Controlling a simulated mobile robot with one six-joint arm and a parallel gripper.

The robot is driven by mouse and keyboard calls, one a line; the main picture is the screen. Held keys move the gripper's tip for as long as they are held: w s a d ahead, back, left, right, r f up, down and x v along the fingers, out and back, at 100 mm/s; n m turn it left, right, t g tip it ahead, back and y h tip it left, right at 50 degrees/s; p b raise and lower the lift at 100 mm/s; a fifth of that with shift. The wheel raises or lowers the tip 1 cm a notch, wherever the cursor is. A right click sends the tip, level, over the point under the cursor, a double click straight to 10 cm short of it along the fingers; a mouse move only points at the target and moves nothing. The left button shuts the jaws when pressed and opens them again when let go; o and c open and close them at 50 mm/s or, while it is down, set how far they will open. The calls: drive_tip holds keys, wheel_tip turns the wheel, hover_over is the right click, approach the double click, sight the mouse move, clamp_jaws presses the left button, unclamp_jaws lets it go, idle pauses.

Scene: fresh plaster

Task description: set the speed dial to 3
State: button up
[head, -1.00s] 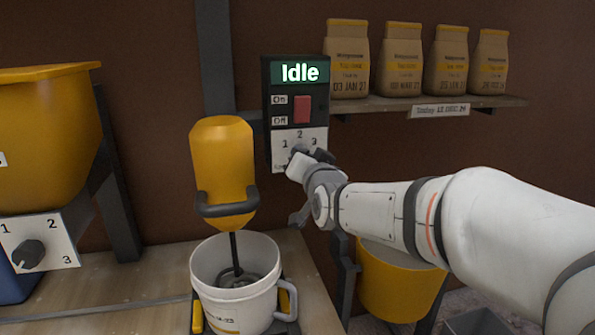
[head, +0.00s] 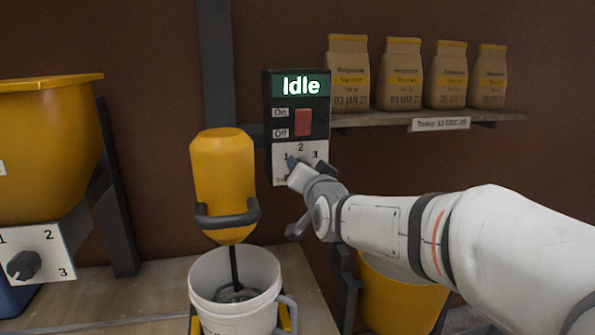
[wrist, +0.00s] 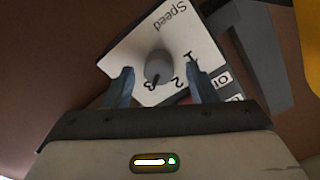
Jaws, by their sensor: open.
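The speed dial (wrist: 158,66) is a dark round knob on a white plate (wrist: 138,38) marked Speed, 1, 2 and 3. In the wrist view its lower part reaches close to the 3, but I cannot tell its setting for sure. My gripper (wrist: 160,88) is open, with one finger on each side of the knob and gaps between. In the head view my gripper (head: 305,168) is in front of the same plate (head: 318,149) and hides the knob. The control box (head: 267,125) above has a display (head: 300,86) reading Idle and a red switch (head: 303,122).
A yellow mixer (head: 222,175) dips into a white bucket (head: 205,285) left of my arm. A second dial (head: 24,265) sits below a yellow hopper (head: 45,140). Several bags (head: 403,78) stand on the shelf (head: 375,119). A yellow bucket (head: 400,300) is below my arm.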

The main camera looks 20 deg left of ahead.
drive_tip(key=v, duration=0.8)
drive_tip(key=shift+w+p, duration=0.1)
drive_tip(key=shift+p, duration=0.2)
